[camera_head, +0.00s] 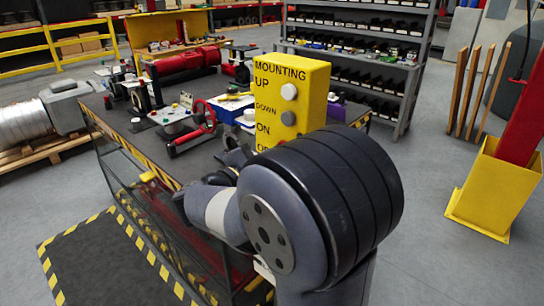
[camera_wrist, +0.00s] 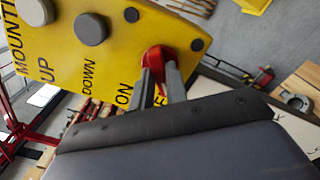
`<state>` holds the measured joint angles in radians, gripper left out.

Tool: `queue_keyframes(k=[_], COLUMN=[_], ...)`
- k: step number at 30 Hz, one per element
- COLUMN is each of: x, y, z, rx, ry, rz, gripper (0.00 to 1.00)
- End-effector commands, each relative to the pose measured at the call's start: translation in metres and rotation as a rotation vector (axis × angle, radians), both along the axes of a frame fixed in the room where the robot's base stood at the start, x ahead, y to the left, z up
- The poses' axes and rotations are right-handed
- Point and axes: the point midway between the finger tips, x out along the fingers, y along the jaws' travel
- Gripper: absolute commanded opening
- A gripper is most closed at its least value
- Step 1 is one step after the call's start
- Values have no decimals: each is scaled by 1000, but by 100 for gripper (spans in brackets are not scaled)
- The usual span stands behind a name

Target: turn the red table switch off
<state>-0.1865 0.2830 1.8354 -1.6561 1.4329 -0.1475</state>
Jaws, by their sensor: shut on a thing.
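The red switch (camera_wrist: 155,56) is on the face of the yellow control box (camera_wrist: 60,60), near the "ON" lettering and a partly covered label in the wrist view. My gripper (camera_wrist: 160,74) is shut on the red switch, one grey finger on each side. The fingers cover part of the switch, so its exact position is hard to tell. In the head view the yellow box (camera_head: 305,85) stands upright on the workbench (camera_head: 125,135).
The box also carries a grey knob (camera_wrist: 91,29) and a white knob (camera_wrist: 36,11). A red wheel valve (camera_head: 203,115) and several small parts lie on the bench left of the box. A shelf rack (camera_head: 410,65) stands behind.

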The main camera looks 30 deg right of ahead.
Motion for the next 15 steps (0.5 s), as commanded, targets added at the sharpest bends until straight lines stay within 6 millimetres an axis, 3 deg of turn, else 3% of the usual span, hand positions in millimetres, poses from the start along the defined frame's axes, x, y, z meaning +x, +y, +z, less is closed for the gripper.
queue_keyframes(k=[7,8,15], x=[0,0,0], y=[0,0,0], z=[-1,-1,-1], rx=[2,2,1], ry=[2,2,0], rz=[1,0,0], gripper=[0,16,36])
